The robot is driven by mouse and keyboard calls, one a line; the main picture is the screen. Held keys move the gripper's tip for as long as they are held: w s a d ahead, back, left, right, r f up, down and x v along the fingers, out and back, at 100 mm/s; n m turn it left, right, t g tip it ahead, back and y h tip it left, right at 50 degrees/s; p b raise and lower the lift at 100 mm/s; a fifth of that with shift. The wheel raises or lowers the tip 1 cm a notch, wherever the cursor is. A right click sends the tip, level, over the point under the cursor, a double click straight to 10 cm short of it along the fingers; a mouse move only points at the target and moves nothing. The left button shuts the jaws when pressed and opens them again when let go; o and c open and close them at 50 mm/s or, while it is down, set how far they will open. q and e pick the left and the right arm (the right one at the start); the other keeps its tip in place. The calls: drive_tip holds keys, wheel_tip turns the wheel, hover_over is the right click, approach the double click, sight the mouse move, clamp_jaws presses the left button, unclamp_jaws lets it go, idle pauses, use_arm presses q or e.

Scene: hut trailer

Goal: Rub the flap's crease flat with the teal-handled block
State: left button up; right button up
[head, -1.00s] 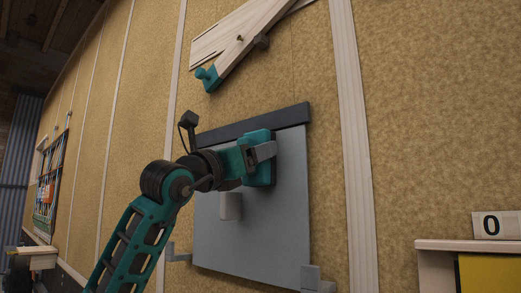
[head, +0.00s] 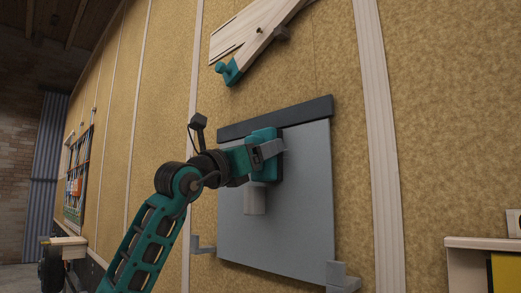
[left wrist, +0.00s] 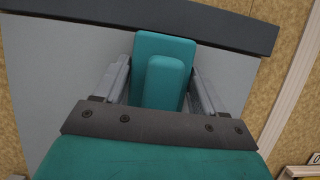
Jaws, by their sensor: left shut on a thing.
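The flap (head: 300,225) is a large grey panel standing against the tan wall, with a dark strip (head: 305,107) along its top edge. The teal-handled block (head: 258,135) is at the flap's upper part, just below the strip. My left gripper (head: 268,151) is shut on it. In the left wrist view the block (left wrist: 178,46) sits between my two grey fingers (left wrist: 163,82), its far edge close to the dark strip (left wrist: 215,25). Whether the block's face presses on the flap is hidden. The right gripper is not in view.
A pale knob (head: 255,202) sticks out of the flap below my gripper. Grey brackets stand at its lower left (head: 203,246) and lower right (head: 341,276). A wooden piece with a teal tip (head: 228,72) hangs above. A shelf (head: 478,243) is at right.

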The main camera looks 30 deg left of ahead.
use_arm(q)
drive_tip(key=shift+s+a+f+b, duration=0.1)
drive_tip(key=shift+s+a+b, duration=0.1)
drive_tip(key=shift+s+b, duration=0.2)
drive_tip(key=shift+s+a+b, duration=0.25)
drive_tip(key=shift+s+b, duration=0.15)
drive_tip(key=shift+s, duration=0.55)
drive_tip(key=s, duration=0.1)
drive_tip(key=s+a+b, duration=0.1)
drive_tip(key=s, duration=0.1)
drive_tip(key=shift+s+a+b, duration=0.2)
drive_tip(key=shift+s+b, duration=0.05)
drive_tip(key=shift+s, duration=0.25)
drive_tip(key=shift+s+a+b, duration=0.2)
drive_tip(key=shift+s, duration=0.25)
drive_tip(key=shift+s+a, duration=0.1)
drive_tip(key=shift+s, duration=0.35)
